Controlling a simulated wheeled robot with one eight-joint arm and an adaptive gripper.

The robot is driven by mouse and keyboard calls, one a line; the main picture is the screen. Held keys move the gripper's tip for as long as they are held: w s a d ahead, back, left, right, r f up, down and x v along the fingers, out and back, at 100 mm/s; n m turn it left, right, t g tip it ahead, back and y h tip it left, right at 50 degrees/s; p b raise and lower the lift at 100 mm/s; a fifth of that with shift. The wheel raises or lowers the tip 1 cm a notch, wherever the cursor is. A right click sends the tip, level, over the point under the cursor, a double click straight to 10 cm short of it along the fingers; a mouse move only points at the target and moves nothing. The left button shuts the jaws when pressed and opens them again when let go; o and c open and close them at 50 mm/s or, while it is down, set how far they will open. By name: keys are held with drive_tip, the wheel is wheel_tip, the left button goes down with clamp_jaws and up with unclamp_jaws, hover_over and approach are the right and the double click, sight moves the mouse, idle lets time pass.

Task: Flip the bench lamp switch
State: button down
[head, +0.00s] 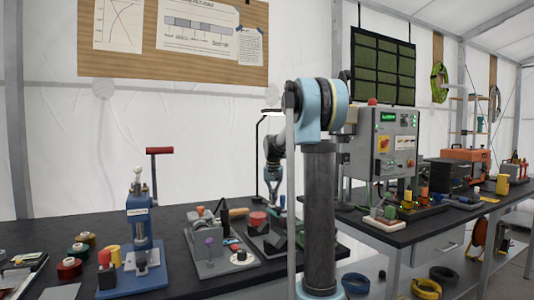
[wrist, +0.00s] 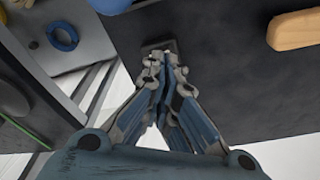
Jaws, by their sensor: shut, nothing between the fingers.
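The bench lamp (head: 257,150) is a thin dark post with a bent top and a pale lit head, standing at the far end of the black workbench, left of my arm. My gripper (head: 277,196) reaches down beside it, partly hidden by my arm. In the wrist view my gripper (wrist: 157,58) is shut and empty, its fingertips together over the bench top. A small dark grey block (wrist: 158,46), which looks like the lamp switch, lies right at the fingertips. The fingers cover part of it, so I cannot tell whether they touch it or which way it is flipped.
A wooden handle (wrist: 295,29) lies on the bench at the right of the wrist view. The bench (head: 185,268) also carries a blue press (head: 140,230) and a grey fixture (head: 215,250). A blue ring (wrist: 62,35) shows lower down, beyond the bench edge.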

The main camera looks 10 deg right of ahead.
wheel_tip(320, 180, up, 6)
idle(0.8)
drive_tip(key=shift+s, duration=0.1)
